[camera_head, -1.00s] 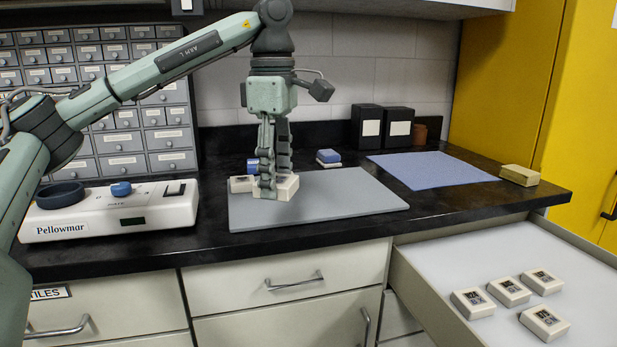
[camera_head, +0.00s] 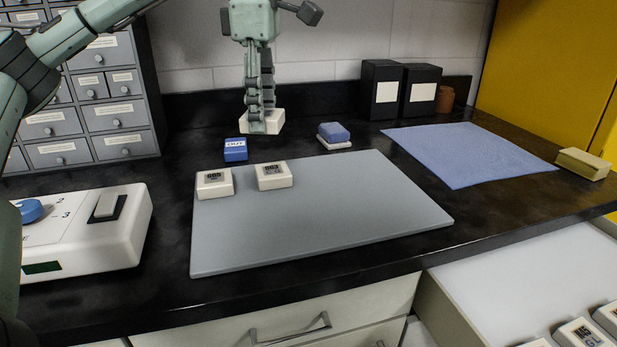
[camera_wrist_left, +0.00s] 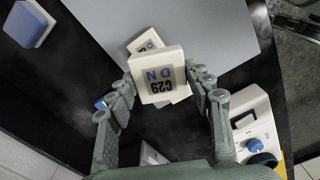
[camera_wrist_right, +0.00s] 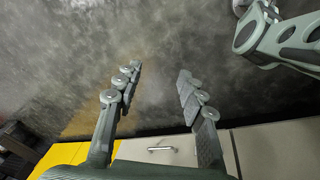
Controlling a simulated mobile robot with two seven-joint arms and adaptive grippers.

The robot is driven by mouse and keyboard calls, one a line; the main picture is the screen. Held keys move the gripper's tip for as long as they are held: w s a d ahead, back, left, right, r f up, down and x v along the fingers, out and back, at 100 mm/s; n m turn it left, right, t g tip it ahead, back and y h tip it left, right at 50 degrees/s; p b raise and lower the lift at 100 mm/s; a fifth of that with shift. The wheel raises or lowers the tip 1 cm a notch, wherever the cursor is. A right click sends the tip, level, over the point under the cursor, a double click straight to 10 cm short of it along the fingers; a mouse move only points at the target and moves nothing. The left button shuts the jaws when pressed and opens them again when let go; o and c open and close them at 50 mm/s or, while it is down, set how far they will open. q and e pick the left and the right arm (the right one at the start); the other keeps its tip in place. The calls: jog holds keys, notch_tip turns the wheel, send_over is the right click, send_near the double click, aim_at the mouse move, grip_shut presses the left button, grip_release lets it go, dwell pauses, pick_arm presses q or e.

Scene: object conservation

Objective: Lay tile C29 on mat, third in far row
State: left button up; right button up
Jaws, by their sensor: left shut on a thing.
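Tile C29 (camera_wrist_left: 157,76) is held between the fingers of my left gripper (camera_wrist_left: 161,92), its marked face toward the left wrist camera. In the head view, my left gripper (camera_head: 259,110) holds this pale tile (camera_head: 265,124) in the air, appearing beyond the mat's far edge. The grey mat (camera_head: 320,225) lies on the counter. Two pale tiles stand on its far row: one at the left corner (camera_head: 214,184) and one just right of it (camera_head: 273,176). The mat right of them is bare. My right gripper (camera_wrist_right: 160,85) is open and empty, seen only in its wrist view.
A blue OUT block (camera_head: 235,150) and a blue-and-white block (camera_head: 334,135) stand behind the mat. A blue cloth (camera_head: 470,153) and a yellowish block (camera_head: 583,163) lie right. A white device (camera_head: 90,235) stands left. An open drawer (camera_head: 530,285) with tiles juts out at lower right.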

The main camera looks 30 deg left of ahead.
pick_arm(q)
jog(key=shift+w+a, duration=0.15)
jog(key=shift+w, duration=0.2)
jog(key=w+d+f, duration=0.4)
jog(key=w, duration=0.1)
jog(key=b, duration=0.1)
send_over(328, 173)
notch_tip(328, 173, down, 3)
jog(key=shift+s+r, duration=0.1)
jog(key=shift+s, duration=0.05)
notch_tip(328, 173, down, 4)
jog(key=shift+r+b, duration=0.2)
jog(key=shift+b, duration=0.1)
jog(key=shift+f, duration=0.2)
pick_arm(e)
jog(key=w+a+r, duration=0.1)
jog(key=w+r, duration=0.2)
jog(key=r, duration=0.2)
jog(key=shift+w+r, duration=0.25)
jog(key=shift+r, duration=0.05)
jog(key=shift+a, duration=0.1)
